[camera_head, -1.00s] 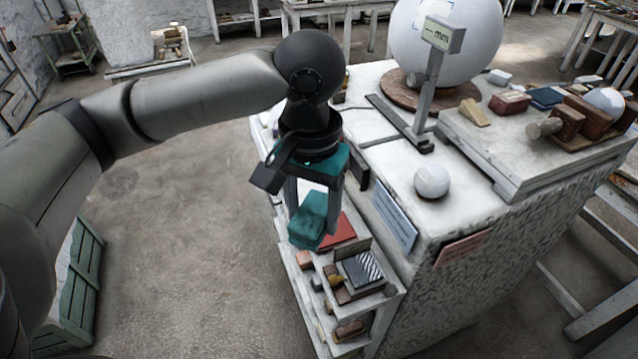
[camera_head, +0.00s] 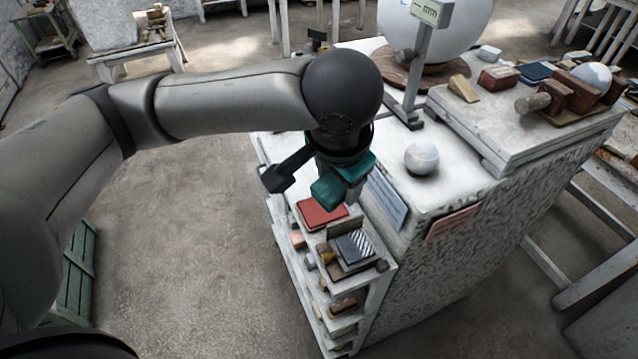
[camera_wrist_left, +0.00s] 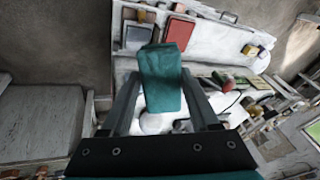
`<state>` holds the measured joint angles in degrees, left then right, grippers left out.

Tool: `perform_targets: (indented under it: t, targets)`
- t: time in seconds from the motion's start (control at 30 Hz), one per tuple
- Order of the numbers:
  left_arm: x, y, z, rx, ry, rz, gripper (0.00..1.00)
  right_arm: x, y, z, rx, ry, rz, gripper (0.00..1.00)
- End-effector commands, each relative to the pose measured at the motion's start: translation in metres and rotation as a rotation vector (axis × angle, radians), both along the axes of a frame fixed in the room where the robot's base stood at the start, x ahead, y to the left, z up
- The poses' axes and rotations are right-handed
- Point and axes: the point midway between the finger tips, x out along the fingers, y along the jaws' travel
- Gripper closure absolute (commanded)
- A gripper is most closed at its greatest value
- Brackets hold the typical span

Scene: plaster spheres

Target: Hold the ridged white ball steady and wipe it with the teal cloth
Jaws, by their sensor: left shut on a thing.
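My left gripper (camera_head: 338,178) is shut on the folded teal cloth (camera_head: 330,193) and holds it above the low side shelves, left of the white worktop. In the left wrist view the cloth (camera_wrist_left: 160,78) shows between the two fingers. A small white ball (camera_head: 421,158) rests on the worktop, right of the gripper and apart from it. A pale ball (camera_wrist_left: 152,124) also shows below the cloth in the left wrist view, partly hidden. Ridges are too fine to make out on either ball. My right gripper is not in view.
A large white sphere (camera_head: 436,25) stands on a round wooden base behind a measuring stand (camera_head: 412,85). A raised board (camera_head: 500,135) at the right carries blocks and another white ball (camera_head: 592,76). A red pad (camera_head: 321,213) lies on the shelf. The worktop around the small ball is clear.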

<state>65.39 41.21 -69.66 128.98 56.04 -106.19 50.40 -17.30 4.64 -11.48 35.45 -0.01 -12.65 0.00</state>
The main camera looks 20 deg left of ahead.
Motion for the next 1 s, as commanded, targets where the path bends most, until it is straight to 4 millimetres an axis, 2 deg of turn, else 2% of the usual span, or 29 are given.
perform_targets:
  t: [0.4,1.0]
  targets:
    - [0.036,-0.036,-0.009,0.164,-0.302,-0.428,0.94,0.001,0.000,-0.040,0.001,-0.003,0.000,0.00]
    - [0.082,-0.078,-0.014,0.372,-0.675,-0.961,0.94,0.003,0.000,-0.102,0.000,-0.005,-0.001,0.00]
